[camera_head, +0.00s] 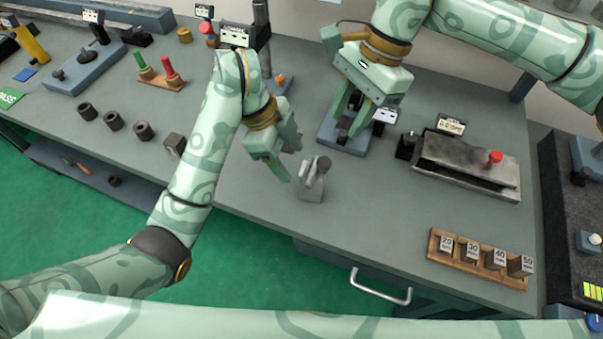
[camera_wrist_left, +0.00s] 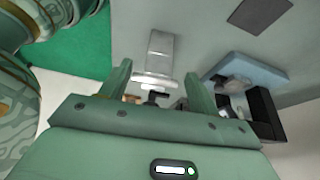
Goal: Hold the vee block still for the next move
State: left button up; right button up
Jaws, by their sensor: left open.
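A small light grey metal piece (camera_head: 312,188), which looks like the vee block, stands on the bench near its front edge, with a darker rounded part on its top. My left gripper (camera_head: 289,160) is open just to the left of it, apart from it in the head view. In the left wrist view the grey piece (camera_wrist_left: 160,48) shows beyond and between the open fingers (camera_wrist_left: 160,84). My right gripper (camera_head: 352,118) points down over a device on a blue base (camera_head: 328,140). Its fingers hide part of the device, and I cannot tell whether they grip it.
Right of the right gripper is a long grey fixture (camera_head: 465,165) with a red knob. A wooden rack (camera_head: 480,262) of numbered blocks sits at the front right. Several dark bored cylinders (camera_head: 114,120) and a square block (camera_head: 175,143) lie at left.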

aim_at(303, 181)
pick_arm(q)
jog(key=x, duration=0.8)
jog(key=shift+f, duration=0.2)
jog(key=c, duration=1.2)
jog(key=o, duration=0.4)
jog(key=c, duration=0.4)
jog(key=shift+o, duration=0.2)
